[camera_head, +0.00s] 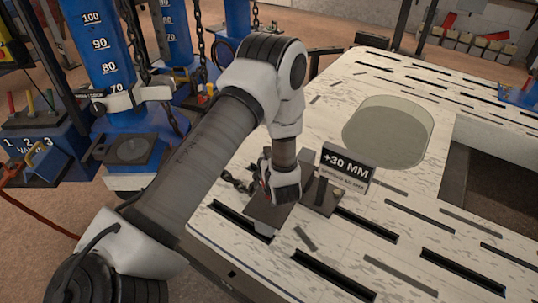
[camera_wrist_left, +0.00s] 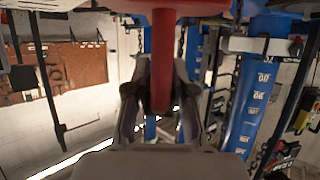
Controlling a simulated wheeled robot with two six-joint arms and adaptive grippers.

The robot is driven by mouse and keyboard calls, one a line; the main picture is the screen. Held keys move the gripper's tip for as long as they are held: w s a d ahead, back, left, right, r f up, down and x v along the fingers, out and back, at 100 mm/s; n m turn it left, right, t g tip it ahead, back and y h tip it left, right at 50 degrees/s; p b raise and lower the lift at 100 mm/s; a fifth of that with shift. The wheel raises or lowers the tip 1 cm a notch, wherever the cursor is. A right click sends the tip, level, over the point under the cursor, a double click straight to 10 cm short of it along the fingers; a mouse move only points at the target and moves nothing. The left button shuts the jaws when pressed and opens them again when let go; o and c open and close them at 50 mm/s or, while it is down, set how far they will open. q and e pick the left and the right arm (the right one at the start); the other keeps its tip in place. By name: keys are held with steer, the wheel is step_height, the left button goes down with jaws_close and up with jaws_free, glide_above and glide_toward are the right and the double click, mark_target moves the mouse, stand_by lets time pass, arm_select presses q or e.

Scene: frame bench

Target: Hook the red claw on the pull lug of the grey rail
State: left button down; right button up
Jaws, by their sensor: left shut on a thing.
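My left gripper (camera_head: 268,185) is over the near left part of the white bench, beside the "+30 MM" sign. In the left wrist view, a red bar (camera_wrist_left: 163,50), which looks like part of the red claw, lies between the two fingers of the left gripper (camera_wrist_left: 160,88), and they are shut on it. The claw's hooking end cannot be made out in either view. A dark grey plate (camera_head: 262,212) lies under and in front of the gripper. I cannot tell whether it belongs to the grey rail. The pull lug is not clearly visible. My right gripper is not in view.
The "+30 MM" sign (camera_head: 346,168) stands on a dark base right of the gripper. A chain (camera_head: 236,182) runs to the gripper's left. The white slotted bench (camera_head: 300,125) has a translucent round patch (camera_head: 388,132) and a rectangular opening. Blue graduated towers (camera_head: 98,45) stand at left.

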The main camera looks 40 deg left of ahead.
arm_select(q)
steer(key=shift+f+b, duration=1.75)
steer(key=shift+f, duration=1.2)
steer(key=c, duration=0.9)
jaws_free()
steer(key=shift+s+d, duration=0.1)
steer(key=v, duration=1.1)
steer(key=shift+s+d+r, duration=0.15)
steer(key=shift+s+d, duration=0.1)
steer(key=shift+d, duration=0.05)
